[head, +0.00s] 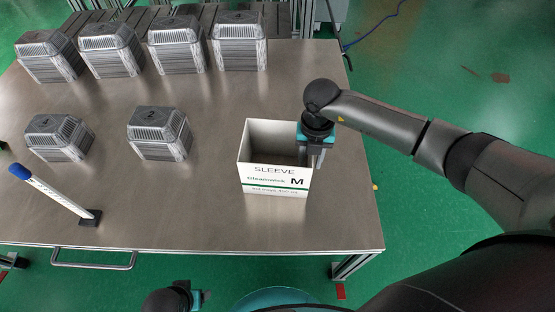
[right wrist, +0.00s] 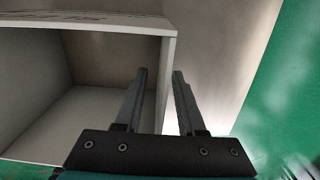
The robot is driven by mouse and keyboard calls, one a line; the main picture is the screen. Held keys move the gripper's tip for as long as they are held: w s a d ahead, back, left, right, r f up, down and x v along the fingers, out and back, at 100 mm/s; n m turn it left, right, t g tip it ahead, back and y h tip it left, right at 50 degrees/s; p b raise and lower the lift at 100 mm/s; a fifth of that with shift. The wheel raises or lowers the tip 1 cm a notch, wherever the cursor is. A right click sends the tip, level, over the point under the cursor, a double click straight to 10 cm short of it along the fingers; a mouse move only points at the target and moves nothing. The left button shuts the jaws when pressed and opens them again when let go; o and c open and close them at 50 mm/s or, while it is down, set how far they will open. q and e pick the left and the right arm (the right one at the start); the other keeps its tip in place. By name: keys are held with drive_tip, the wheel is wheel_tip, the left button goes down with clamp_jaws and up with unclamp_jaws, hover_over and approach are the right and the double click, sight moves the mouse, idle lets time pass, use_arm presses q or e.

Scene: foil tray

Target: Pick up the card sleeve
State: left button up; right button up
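The card sleeve (head: 272,184) is a white, open-topped box with a green stripe and the words "SLEEVE" and "M". It stands upright on the steel table. My right gripper (head: 316,160) is at its right wall. In the right wrist view the fingers (right wrist: 160,74) are apart, with the edge of a sleeve wall (right wrist: 167,80) between them. One finger is on the inside of the sleeve (right wrist: 100,21) and the other outside; I see gaps beside the wall. My left gripper (head: 194,298) shows only partly at the bottom edge, and its fingers cannot be made out.
Several stacks of foil trays (head: 178,48) line the back of the table (head: 200,215). Two more stacks (head: 160,134) stand at the middle and left. The table's right edge is close to the sleeve.

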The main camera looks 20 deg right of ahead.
drive_tip(key=shift+f, duration=0.15)
clamp_jaws()
idle(0.6)
